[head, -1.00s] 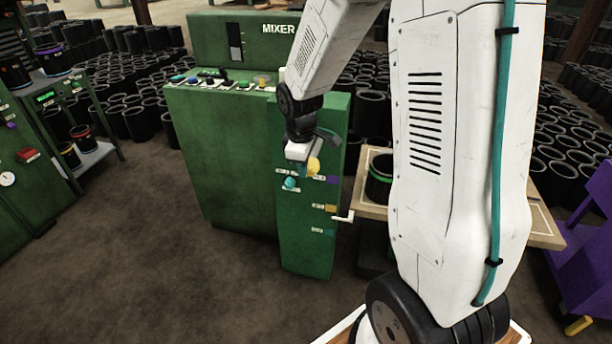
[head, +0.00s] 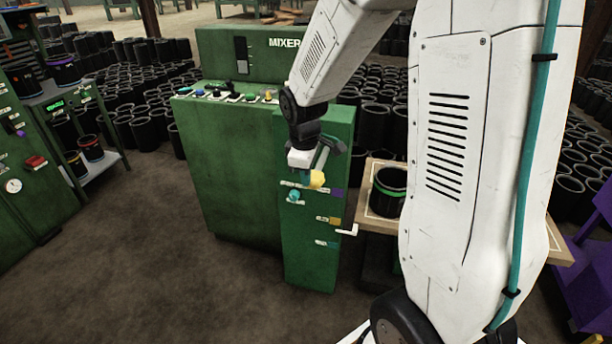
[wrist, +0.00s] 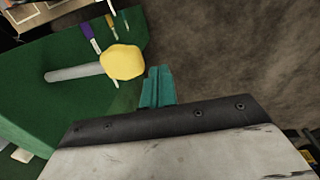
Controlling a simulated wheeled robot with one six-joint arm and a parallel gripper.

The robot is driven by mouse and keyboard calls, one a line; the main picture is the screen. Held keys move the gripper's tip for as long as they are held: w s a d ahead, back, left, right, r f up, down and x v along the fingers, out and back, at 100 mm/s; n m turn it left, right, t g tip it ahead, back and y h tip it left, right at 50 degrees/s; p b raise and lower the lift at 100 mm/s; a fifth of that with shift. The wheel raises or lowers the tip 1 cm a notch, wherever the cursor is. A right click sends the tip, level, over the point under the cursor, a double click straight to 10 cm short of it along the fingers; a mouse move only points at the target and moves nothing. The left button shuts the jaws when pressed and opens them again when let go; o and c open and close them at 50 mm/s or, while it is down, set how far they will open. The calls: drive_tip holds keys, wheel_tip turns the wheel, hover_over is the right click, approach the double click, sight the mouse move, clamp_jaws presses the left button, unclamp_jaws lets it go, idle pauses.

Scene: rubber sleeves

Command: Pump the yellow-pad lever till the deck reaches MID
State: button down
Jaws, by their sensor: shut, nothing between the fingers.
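The yellow pad (head: 317,179) sits on the lever at the green cabinet's front; the wrist view shows the pad (wrist: 122,62) on its grey rod (wrist: 75,72). My gripper (wrist: 157,85) is shut and empty, its teal fingers beside the pad with no clear contact. In the head view its white body (head: 300,158) is just above and left of the pad. The deck (head: 377,222) is a wooden platform carrying a black sleeve with a green band (head: 389,192). A white pointer (head: 347,231) stands between the yellow tag (head: 329,220) and the teal tag (head: 326,244); their lettering is unreadable.
The green mixer cabinet (head: 235,165) stands behind and left, with knobs on top. A purple tag (head: 338,193) is above the other tags. Brown floor (head: 150,250) is clear at left; a purple stand (head: 590,240) is at right.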

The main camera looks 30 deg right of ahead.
drive_tip(key=shift+d, duration=0.1)
wheel_tip(320, 180, up, 12)
drive_tip(key=g+y, duration=0.1)
hover_over(315, 176)
drive_tip(key=shift+r, duration=0.1)
wheel_tip(315, 176, down, 14)
drive_tip(key=shift+f, duration=0.1)
idle(0.5)
idle(0.3)
